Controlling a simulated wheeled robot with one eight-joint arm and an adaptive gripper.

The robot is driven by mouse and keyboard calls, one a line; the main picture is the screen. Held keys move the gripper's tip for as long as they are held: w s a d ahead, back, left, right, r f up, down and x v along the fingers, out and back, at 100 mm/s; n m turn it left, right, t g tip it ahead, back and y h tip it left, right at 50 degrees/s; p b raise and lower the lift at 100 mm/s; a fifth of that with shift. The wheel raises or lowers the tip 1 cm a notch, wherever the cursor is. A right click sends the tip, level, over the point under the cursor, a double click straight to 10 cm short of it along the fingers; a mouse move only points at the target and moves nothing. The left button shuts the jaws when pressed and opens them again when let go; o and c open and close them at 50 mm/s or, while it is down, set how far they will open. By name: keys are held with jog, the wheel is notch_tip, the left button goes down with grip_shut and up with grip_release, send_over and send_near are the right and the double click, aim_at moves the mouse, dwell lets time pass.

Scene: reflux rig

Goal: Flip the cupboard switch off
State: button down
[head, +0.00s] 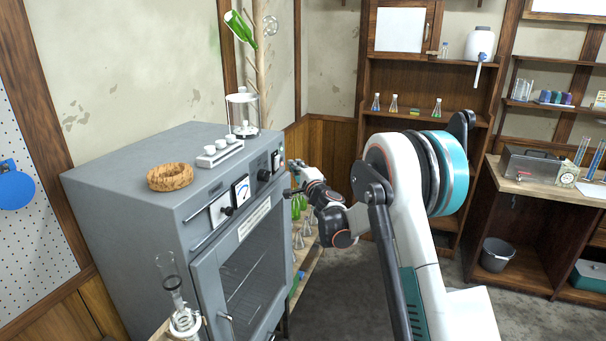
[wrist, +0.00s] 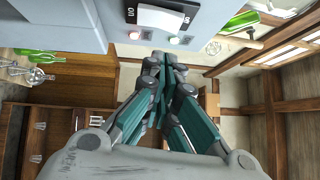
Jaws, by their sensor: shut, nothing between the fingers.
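The grey cupboard (head: 230,215) stands at left centre in the head view, with dials and a switch panel along its upper front. The switch (wrist: 160,17) shows in the wrist view as a white rocker in a dark plate with small lettering at its right end. In the head view the switch panel (head: 277,160) is small, at the right end of the front. My gripper (wrist: 163,62) is shut and empty. Its fingertips point at the panel just below the switch in the wrist view; I cannot tell whether they touch it. Which way the rocker is tipped is unclear.
A cork ring (head: 170,177) and a white-knobbed rack (head: 220,153) lie on the cupboard top. Green bottles and flasks (head: 299,240) stand beyond the cupboard. Open floor lies right of it.

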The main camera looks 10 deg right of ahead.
jog(key=a, duration=0.1)
jog(key=w+a, duration=0.1)
jog(key=shift+w+a+r, duration=0.25)
jog(key=shift+w+a, duration=0.1)
jog(key=shift+a, duration=0.05)
jog(key=shift+w+a+r, duration=0.15)
jog(key=shift+a+r, duration=0.05)
jog(key=shift+a, duration=0.05)
jog(key=shift+d+b, duration=0.1)
jog(key=shift+b, duration=0.2)
jog(key=s+d+r, duration=0.1)
jog(key=s+d, duration=0.3)
jog(key=s, duration=0.8)
jog(key=shift+s+d+r, duration=0.15)
jog(key=shift+d, duration=0.2)
